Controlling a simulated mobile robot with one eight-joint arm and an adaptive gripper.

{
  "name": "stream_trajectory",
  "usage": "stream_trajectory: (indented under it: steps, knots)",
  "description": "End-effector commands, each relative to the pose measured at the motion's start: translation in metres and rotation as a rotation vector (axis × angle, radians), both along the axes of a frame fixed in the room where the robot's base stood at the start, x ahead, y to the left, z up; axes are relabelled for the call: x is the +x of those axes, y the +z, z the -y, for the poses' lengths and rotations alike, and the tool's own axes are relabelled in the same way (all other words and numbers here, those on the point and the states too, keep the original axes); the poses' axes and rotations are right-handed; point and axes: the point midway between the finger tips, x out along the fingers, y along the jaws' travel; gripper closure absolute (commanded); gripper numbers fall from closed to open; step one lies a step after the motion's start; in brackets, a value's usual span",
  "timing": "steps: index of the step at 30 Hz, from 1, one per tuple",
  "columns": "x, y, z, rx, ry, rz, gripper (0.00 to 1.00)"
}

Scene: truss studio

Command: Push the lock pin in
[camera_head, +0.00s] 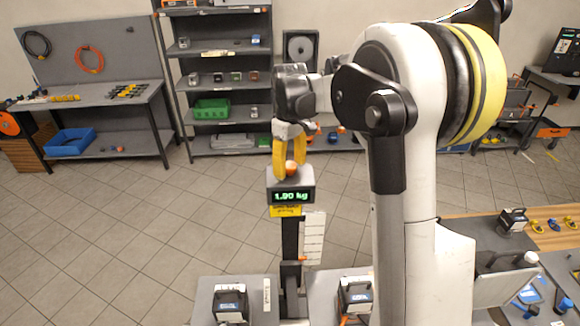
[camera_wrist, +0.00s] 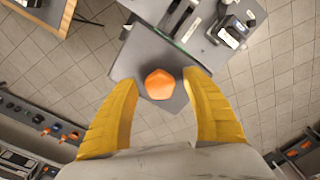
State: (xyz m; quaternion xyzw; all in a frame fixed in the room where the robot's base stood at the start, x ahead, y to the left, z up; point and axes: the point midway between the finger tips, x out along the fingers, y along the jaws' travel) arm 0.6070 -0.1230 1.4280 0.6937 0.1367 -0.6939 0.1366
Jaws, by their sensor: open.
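My gripper (camera_head: 290,174) points down with its yellow fingers apart, just above the small grey unit (camera_head: 272,183) with a green display reading 1.90 kg. An orange faceted knob (camera_head: 291,167) shows between the fingers, on or just above the top of that unit. In the wrist view my gripper (camera_wrist: 160,80) has one finger on each side of the orange knob (camera_wrist: 160,85), with a gap visible on both sides. Which part is the lock pin I cannot tell for sure; a small orange piece (camera_head: 303,258) sticks out low on the dark post.
The display unit tops a dark post (camera_head: 290,240) beside a white marked plate (camera_head: 313,238). Grey tables with black devices (camera_head: 231,303) stand in front. A shelf rack (camera_head: 218,75) and a workbench (camera_head: 100,95) stand behind. Tiled floor on the left is clear.

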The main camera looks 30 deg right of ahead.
Motion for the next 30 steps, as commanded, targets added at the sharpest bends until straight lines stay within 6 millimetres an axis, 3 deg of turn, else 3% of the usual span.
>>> stream_trajectory:
  steps: [5, 12, 18, 30]
  knots:
    - [0.000, 0.021, 0.000, 0.000, 0.000, 0.000, 0.43]
    - [0.000, 0.075, 0.000, 0.000, 0.000, 0.000, 0.43]
    - [0.000, 0.108, 0.000, 0.000, 0.000, 0.000, 0.43]
    - [0.000, 0.119, 0.000, 0.000, 0.000, 0.000, 0.43]
